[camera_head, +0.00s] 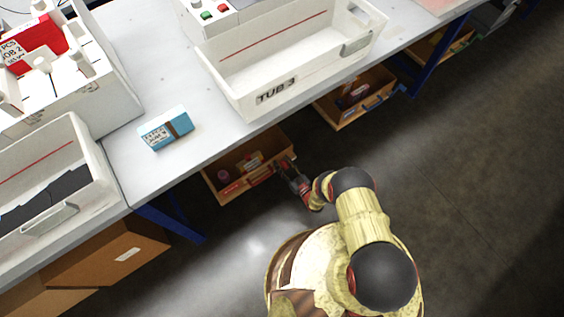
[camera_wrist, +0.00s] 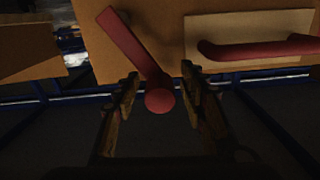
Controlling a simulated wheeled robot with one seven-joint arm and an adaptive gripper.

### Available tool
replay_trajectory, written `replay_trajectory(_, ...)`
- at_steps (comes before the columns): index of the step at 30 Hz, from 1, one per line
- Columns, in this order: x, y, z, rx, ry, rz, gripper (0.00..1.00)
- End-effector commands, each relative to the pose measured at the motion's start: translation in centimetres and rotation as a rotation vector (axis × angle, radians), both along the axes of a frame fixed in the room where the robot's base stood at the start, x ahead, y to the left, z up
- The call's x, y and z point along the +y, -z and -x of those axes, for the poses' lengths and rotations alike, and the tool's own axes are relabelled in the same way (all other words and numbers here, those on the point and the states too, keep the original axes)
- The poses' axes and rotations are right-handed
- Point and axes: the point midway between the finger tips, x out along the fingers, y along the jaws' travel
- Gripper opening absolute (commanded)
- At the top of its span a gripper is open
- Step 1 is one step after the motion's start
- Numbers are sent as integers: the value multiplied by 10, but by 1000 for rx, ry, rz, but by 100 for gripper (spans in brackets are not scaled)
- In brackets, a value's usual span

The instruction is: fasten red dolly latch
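The red latch (camera_wrist: 135,48) shows in the wrist view as a slanted bar on a wooden front, with a round red end (camera_wrist: 160,101) at its lower right. My gripper (camera_wrist: 160,88) is open, with one finger on each side of this round end. A gap shows on both sides, and I cannot tell how deep the end sits between the fingers. In the head view my gripper (camera_head: 287,166) is at the right end of an open wooden box (camera_head: 224,192) under the table. The latch cannot be made out there.
A red handle (camera_wrist: 262,49) on a pale plate is right of the latch. The white table (camera_head: 188,70) overhangs the box and carries a tub (camera_head: 315,85) and a blue box (camera_head: 166,128). Another wooden box (camera_head: 345,118) is farther right. Cardboard boxes (camera_head: 108,250) are at lower left. Floor at right is clear.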

Motion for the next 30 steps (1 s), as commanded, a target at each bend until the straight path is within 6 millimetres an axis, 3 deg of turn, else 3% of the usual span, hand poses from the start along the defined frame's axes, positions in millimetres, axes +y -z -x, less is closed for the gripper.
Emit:
replay_trajectory(22,1,0,1,1,-2,0,0)
replay_trajectory(30,1,1,2,2,-3,0,0)
